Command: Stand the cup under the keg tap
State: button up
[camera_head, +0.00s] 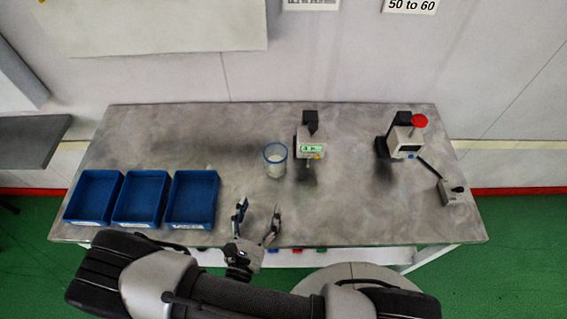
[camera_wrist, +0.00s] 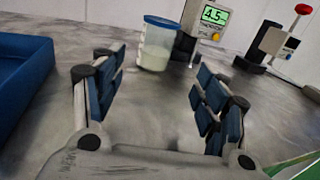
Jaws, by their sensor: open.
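A clear cup (camera_head: 275,160) with a blue rim and whitish contents stands upright on the grey table, left of a dispenser (camera_head: 309,146) with a green display. In the wrist view the cup (camera_wrist: 158,45) stands ahead between my fingers, and the dispenser's display (camera_wrist: 214,16) reads about 4.5. My gripper (camera_head: 257,208) is open and empty, nearer the table's front edge than the cup and apart from it. Its fingers (camera_wrist: 157,82) are spread in the wrist view. A second device (camera_head: 405,142) with a red knob stands at the right. I cannot tell which device bears the keg tap.
Three blue bins (camera_head: 167,226) stand in a row at the table's left. A small lever box (camera_head: 451,192) is at the right edge. The table (camera_head: 350,205) is clear between my gripper and the cup. A wall stands behind the table.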

aim_at(273, 169)
jog(key=b+x, duration=0.1)
jog(key=x, duration=1)
jog(key=shift+w+f+b, duration=0.1)
jog(key=shift+w+b, duration=0.15)
jog(key=shift+b, duration=0.15)
jog(key=shift+r+b+x, duration=0.15)
jog(key=shift+b+x, duration=0.2)
jog(key=shift+x, duration=1.1)
jog(key=shift+r+b+x, duration=0.1)
jog(key=shift+b+x, duration=0.2)
jog(key=shift+x, duration=1.2)
jog(key=shift+a, duration=0.1)
jog(key=c, duration=1)
jog(key=shift+r, duration=0.1)
